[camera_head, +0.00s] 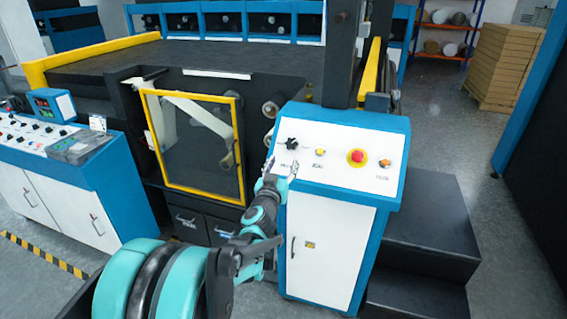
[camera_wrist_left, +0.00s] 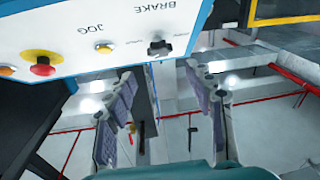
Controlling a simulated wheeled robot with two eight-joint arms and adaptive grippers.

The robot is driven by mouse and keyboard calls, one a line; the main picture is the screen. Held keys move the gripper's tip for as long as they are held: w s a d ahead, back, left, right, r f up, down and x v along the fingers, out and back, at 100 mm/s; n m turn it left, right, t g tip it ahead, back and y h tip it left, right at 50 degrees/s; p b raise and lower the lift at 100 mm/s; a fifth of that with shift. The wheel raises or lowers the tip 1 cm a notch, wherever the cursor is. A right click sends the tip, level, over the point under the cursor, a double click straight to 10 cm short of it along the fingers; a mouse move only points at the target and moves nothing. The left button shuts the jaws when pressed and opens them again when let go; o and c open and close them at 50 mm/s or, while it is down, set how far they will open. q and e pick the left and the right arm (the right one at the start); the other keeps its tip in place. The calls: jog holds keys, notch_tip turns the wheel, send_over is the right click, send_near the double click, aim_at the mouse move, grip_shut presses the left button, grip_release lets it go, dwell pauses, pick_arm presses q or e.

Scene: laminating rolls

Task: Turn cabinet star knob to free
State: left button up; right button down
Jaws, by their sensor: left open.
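The black star knob (camera_head: 291,144) sits at the left end of the white sloped panel on top of the blue and white cabinet (camera_head: 328,240). It also shows in the left wrist view (camera_wrist_left: 160,47), beside the word BRAKE, which appears upside down. My left gripper (camera_head: 279,170) is at the panel's front left edge, just short of the knob. In the left wrist view, its two fingers (camera_wrist_left: 160,76) stand apart with nothing between them, and the knob lies beyond their tips. The knob's exact pointing direction is too small to tell. My right gripper is not in view.
Right of the knob are a yellow button (camera_head: 320,152), a red mushroom button (camera_head: 356,157) and an orange button (camera_head: 385,163). A yellow-framed guard door (camera_head: 195,145) stands left of the cabinet. Dark steps (camera_head: 430,235) stand on its right. The space above the panel looks clear.

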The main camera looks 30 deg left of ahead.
aim_at(291, 144)
pick_arm(q)
jog(key=x, duration=1.1)
jog(key=shift+f, duration=0.1)
jog(key=shift+g, duration=0.3)
jog(key=c, duration=1.2)
